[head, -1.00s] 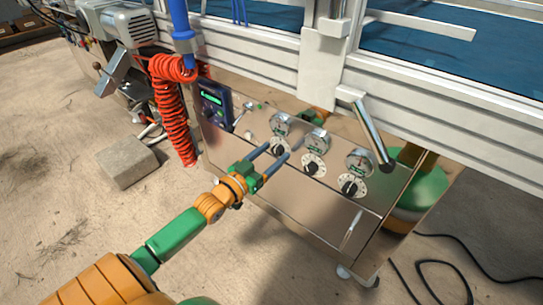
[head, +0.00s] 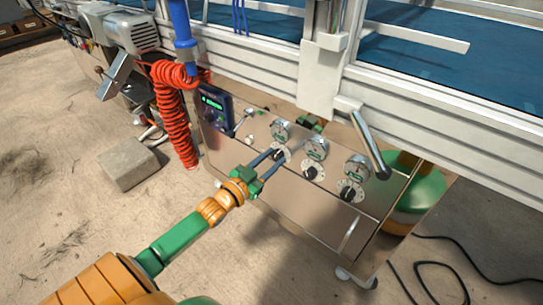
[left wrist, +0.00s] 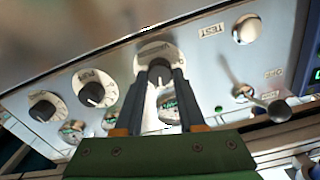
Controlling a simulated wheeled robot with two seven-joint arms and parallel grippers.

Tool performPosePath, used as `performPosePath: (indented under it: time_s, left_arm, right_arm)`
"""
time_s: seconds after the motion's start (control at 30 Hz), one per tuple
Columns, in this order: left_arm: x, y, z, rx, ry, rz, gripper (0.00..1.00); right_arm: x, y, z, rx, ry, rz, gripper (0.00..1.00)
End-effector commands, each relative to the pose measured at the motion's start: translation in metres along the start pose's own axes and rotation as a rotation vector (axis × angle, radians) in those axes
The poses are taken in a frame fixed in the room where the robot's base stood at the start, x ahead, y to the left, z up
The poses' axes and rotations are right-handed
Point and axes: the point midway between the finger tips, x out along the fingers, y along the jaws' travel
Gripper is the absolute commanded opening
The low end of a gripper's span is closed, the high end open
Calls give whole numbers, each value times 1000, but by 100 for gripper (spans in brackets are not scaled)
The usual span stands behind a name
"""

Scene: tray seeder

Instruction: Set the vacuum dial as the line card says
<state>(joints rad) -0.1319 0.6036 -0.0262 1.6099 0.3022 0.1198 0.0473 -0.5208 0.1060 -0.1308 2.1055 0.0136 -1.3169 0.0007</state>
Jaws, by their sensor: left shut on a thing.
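The steel control panel (head: 240,152) carries three black knobs on white dial plates, each below a round gauge. My left gripper (head: 278,156) is shut on the leftmost dial (head: 281,150) in the head view, its fingers partly hiding it. In the left wrist view, the fingertips (left wrist: 161,74) lie on either side of this dial's knob (left wrist: 158,64). The middle dial (head: 314,173) and right dial (head: 351,191) are free. The gauge (head: 280,130) above the gripped dial is visible, but its reading is too small to tell. I cannot make out a line card. My right gripper is not in view.
A dark unit with a green display (head: 212,104) and a small lever (head: 243,118) are left of the dials. A red coiled hose (head: 175,115) hangs further left. A slanted metal handle (head: 371,150) sticks out from the white frame (head: 440,115) above the right dial.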

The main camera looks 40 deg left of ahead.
Motion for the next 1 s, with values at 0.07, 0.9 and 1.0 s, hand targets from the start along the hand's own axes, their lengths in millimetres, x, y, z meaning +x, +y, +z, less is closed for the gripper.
performPosePath:
  time_s: [0.07,0.9,1.0]
  left_arm:
    - [0,0,-2,48,-2,0,0]
    - [0,1,1,278,-2,0,0]
    - [0,1,1,278,-2,1,0]
  right_arm:
    - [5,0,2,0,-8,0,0]
    - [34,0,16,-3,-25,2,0]
    - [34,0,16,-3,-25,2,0]
